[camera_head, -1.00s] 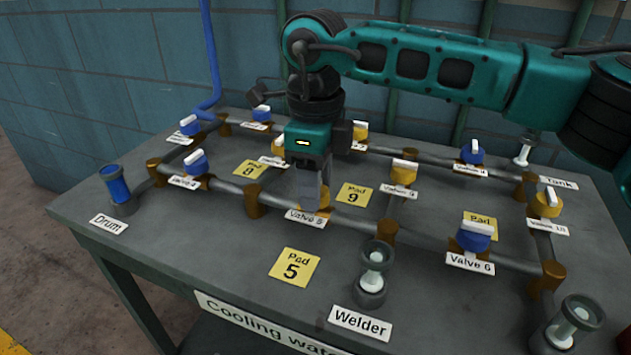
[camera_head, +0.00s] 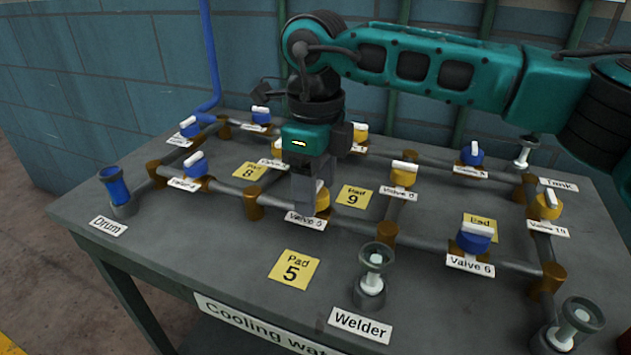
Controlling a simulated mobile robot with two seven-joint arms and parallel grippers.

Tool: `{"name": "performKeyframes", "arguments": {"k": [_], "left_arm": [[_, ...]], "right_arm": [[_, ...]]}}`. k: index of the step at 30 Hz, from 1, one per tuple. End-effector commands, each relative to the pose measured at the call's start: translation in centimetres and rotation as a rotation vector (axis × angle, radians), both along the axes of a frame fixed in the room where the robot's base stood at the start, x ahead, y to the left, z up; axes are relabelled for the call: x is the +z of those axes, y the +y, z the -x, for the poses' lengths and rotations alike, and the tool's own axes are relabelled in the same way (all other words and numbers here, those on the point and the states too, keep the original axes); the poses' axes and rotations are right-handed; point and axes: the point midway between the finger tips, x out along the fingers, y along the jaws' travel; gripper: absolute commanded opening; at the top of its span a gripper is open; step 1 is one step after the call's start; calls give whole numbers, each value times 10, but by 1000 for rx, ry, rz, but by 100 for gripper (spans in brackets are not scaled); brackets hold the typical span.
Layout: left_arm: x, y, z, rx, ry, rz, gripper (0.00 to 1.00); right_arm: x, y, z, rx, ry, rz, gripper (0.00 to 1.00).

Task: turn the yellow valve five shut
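My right gripper (camera_head: 309,202) points down over valve five, right behind the "Valve 5" label (camera_head: 305,220). Its grey fingers hide the valve's handle and nearly all of its yellow body. The fingers are at the height of the valve, but I cannot see whether they are closed on the handle or how the handle points. My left gripper is not in view.
The yellow pad 5 (camera_head: 294,267) lies in front of valve five, and pad 9 (camera_head: 353,196) lies to its right. A yellow valve (camera_head: 404,174) stands to the right and a blue valve (camera_head: 195,165) to the left. Pipes run between them. The front left of the table (camera_head: 190,240) is clear.

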Motion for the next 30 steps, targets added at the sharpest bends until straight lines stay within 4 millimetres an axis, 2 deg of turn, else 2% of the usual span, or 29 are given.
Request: {"name": "performKeyframes", "arguments": {"k": [11, 14, 24, 30], "left_arm": [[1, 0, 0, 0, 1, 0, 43], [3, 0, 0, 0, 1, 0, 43], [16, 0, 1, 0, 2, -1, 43], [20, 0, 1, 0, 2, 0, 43]], "right_arm": [[5, 0, 0, 2, 0, 0, 69], [19, 0, 0, 1, -2, -1, 69], [93, 1, 0, 1, -3, -1, 69], [121, 0, 0, 0, 0, -1, 69]]}}
